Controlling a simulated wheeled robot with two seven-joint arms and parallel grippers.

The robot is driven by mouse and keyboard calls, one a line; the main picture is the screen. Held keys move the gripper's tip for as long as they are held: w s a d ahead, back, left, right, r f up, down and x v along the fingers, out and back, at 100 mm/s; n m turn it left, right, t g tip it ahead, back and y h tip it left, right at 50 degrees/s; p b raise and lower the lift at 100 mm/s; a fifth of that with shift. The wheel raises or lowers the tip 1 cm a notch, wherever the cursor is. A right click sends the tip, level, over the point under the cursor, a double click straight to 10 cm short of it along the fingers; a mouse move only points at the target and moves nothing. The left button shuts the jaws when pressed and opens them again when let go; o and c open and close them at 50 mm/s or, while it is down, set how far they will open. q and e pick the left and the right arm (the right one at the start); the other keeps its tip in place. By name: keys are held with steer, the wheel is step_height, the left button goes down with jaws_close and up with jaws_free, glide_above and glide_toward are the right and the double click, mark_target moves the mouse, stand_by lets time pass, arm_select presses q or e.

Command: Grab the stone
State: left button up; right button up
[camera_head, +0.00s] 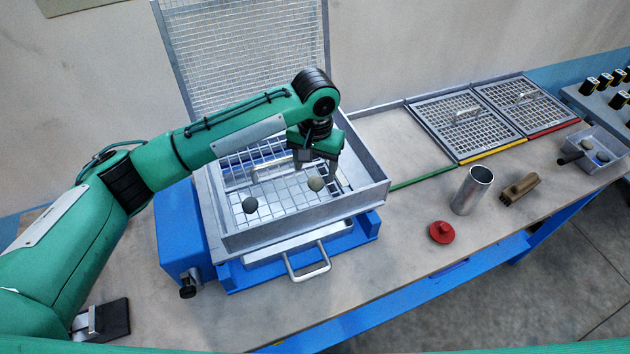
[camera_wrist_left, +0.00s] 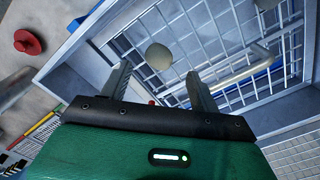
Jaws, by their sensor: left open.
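Two round stones lie on the wire mesh of a grey sieve frame (camera_head: 305,234). The dark stone (camera_head: 250,205) is at the left, and the lighter grey-green stone (camera_head: 316,183) is further right. My left gripper (camera_head: 317,168) is open and empty, pointing down inside the frame just above the lighter stone. In the left wrist view a pale stone (camera_wrist_left: 158,55) shows just beyond the open fingertips (camera_wrist_left: 158,71), roughly centred between them. I cannot tell the exact height gap. My right gripper is not in view.
The frame's walls stand around the stones, on a blue base (camera_head: 180,235) with a front handle (camera_head: 308,265). To the right are a metal cup (camera_head: 472,190), red knob (camera_head: 441,232), brush (camera_head: 520,188), and a grey bin (camera_head: 606,168) with stones. Mesh panels (camera_head: 466,125) lie behind.

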mark_target(315, 182)
arm_select(q)
step_height(315, 182, down, 4)
steer(key=shift+s+f+p, duration=0.1)
steer(key=shift+p, duration=1)
steer(key=shift+f, duration=0.45)
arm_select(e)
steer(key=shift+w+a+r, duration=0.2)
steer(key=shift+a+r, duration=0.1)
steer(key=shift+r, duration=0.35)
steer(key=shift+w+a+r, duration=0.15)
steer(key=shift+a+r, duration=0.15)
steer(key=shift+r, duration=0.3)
arm_select(q)
steer(key=c, duration=1.1)
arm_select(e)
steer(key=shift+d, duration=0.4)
